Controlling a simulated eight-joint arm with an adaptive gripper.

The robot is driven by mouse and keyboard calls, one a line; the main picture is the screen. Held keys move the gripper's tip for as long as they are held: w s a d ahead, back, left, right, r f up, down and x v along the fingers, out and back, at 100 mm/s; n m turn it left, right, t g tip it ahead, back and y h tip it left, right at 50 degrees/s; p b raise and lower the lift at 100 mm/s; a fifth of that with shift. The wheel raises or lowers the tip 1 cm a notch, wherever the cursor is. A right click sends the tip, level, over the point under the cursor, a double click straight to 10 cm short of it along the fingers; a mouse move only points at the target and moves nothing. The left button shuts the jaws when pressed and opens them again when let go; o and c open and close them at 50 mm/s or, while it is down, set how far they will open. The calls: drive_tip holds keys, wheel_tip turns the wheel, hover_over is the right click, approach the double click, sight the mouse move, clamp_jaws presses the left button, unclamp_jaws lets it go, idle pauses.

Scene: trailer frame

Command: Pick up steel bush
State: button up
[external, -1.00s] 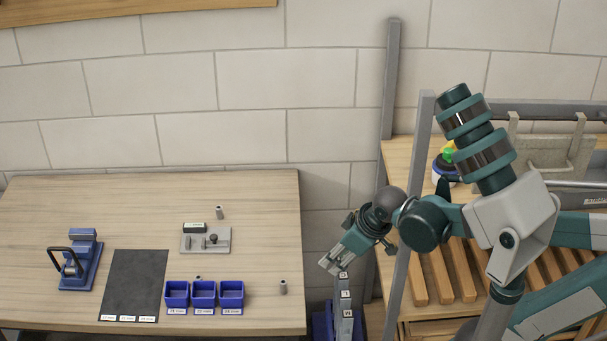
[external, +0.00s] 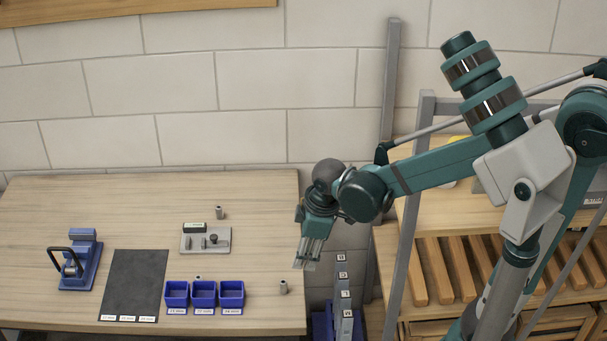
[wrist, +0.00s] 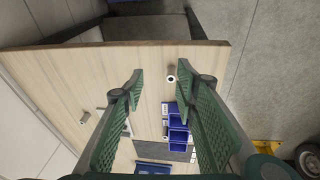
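Small grey steel bushes stand on the wooden table. One bush (external: 283,287) is near the right edge, right of the blue bins. My gripper (external: 306,265) is above the table's right edge, pointing down, apart from every bush. In the wrist view my gripper (wrist: 158,80) is open with nothing between its fingers. The nearest bush (wrist: 171,75) shows below, between the fingertips in the picture, and another bush (wrist: 85,117) is at left.
Blue bins (external: 203,295) stand beside the near-edge bush. A grey fixture (external: 206,241), a dark mat (external: 134,285) and a blue press (external: 80,260) are farther left. A grey upright post (external: 405,235) stands close to my arm. The table's right part is mostly clear.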

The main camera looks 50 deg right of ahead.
sight(283, 284)
drive_tip(key=shift+w+a+f+n+g+p, duration=0.55)
drive_tip(key=shift+a+n+p, duration=0.3)
drive_tip(key=shift+p, duration=0.35)
drive_tip(key=shift+w+a+f+n+g+p, duration=0.3)
drive_tip(key=shift+w+a+f+n+p, duration=0.45)
drive_tip(key=shift+p, duration=0.5)
drive_tip(key=shift+w+a+f+n+g+p, duration=0.45)
drive_tip(key=shift+a+n+p, duration=0.45)
drive_tip(key=shift+p, duration=0.3)
drive_tip(key=shift+a, duration=0.1)
drive_tip(key=shift+f, duration=1.25)
drive_tip(key=shift+f, duration=0.1)
drive_tip(key=shift+w+d+f, duration=0.1)
drive_tip(key=shift+f, duration=1.15)
drive_tip(key=shift+w+d+f, duration=0.1)
drive_tip(key=shift+f, duration=1.15)
